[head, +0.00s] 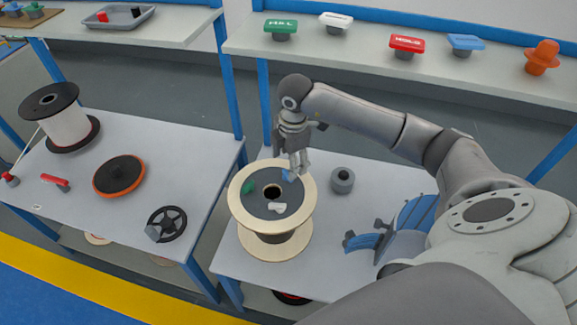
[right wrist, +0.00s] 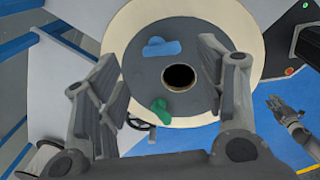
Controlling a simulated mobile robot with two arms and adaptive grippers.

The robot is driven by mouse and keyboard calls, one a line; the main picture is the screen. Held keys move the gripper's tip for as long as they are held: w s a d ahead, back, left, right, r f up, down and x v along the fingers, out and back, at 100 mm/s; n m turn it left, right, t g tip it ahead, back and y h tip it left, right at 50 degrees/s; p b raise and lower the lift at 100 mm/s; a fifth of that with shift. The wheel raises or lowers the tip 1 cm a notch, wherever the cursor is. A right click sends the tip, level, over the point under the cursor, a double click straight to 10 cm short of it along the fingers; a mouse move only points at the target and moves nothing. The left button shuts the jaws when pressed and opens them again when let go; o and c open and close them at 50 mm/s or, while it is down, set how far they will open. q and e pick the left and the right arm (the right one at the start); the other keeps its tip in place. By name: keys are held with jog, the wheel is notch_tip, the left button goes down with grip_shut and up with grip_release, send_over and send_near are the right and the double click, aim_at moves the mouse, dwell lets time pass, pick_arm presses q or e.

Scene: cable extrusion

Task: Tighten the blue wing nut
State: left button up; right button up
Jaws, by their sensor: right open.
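A wooden spool (head: 244,220) with a dark grey disc on top and a round centre hole stands on the grey table. It also shows in the right wrist view (right wrist: 260,70). The blue wing nut (head: 287,175) sits on the disc near its far edge; in the right wrist view it (right wrist: 162,47) lies beyond the hole. A green wing nut (head: 248,188) and a white wing nut (head: 277,207) are on the same disc. My right gripper (head: 297,168) is open, pointing down above the blue wing nut, its fingers apart and empty. My left gripper (right wrist: 285,110) shows small in the right wrist view.
A grey cylinder (head: 342,180) stands right of the spool. A blue and grey object (head: 370,242) is partly hidden by my arm. The left table holds a black-and-white reel (head: 66,120), an orange-rimmed disc (head: 119,174) and a black wheel (head: 167,222). Signs stand on the back shelf.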

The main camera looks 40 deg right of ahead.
notch_tip(320, 180, up, 6)
jog(key=shift+s, duration=0.35)
dwell(0.4)
